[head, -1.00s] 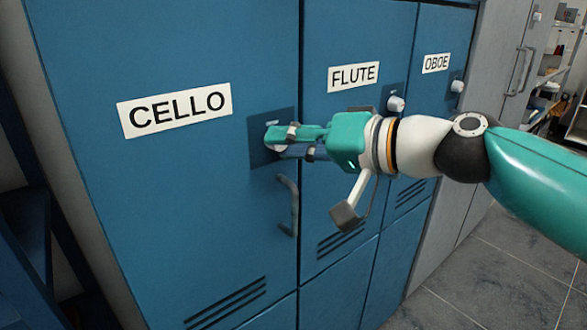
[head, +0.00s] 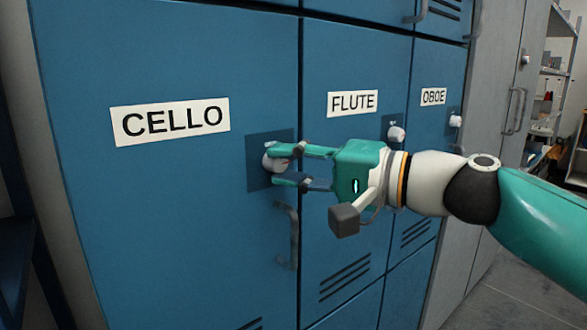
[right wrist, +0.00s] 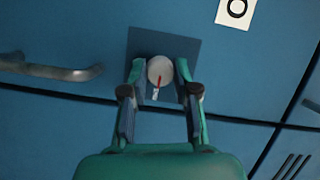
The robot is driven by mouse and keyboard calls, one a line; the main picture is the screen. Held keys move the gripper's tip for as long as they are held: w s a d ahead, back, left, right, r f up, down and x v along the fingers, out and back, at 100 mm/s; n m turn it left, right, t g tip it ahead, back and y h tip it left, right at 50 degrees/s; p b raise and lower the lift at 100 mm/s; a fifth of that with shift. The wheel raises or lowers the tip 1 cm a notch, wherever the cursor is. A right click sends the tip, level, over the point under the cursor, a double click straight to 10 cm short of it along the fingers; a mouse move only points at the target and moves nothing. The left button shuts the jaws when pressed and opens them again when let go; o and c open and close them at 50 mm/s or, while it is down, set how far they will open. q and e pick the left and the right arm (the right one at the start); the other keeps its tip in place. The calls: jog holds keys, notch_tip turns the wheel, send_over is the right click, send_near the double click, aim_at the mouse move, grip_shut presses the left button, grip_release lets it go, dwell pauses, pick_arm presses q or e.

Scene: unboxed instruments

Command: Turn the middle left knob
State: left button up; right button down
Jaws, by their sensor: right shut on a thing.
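The white round knob (head: 270,163) sits on a dark blue square plate on the locker door labelled CELLO (head: 171,121). My right gripper (head: 278,164) reaches in from the right and is shut on this knob, one finger above and one below in the head view. In the right wrist view the knob (right wrist: 160,70) lies between the two fingertips (right wrist: 160,76). A red mark on its face points down toward the gripper's palm. The fingers partly cover the knob in the head view. My left gripper is not in view.
A grey door handle (head: 291,236) is just below the knob. The FLUTE door (head: 352,103) and OBOE door (head: 433,97) stand to the right, each with its own white knob. Grey cabinets and shelves (head: 553,100) are farther right.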

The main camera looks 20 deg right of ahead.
jog(key=shift+d, duration=0.15)
jog(key=c, duration=0.9)
grip_release()
jog(key=shift+w+d, duration=0.1)
jog(key=v, duration=1.2)
jog(key=shift+f, duration=0.1)
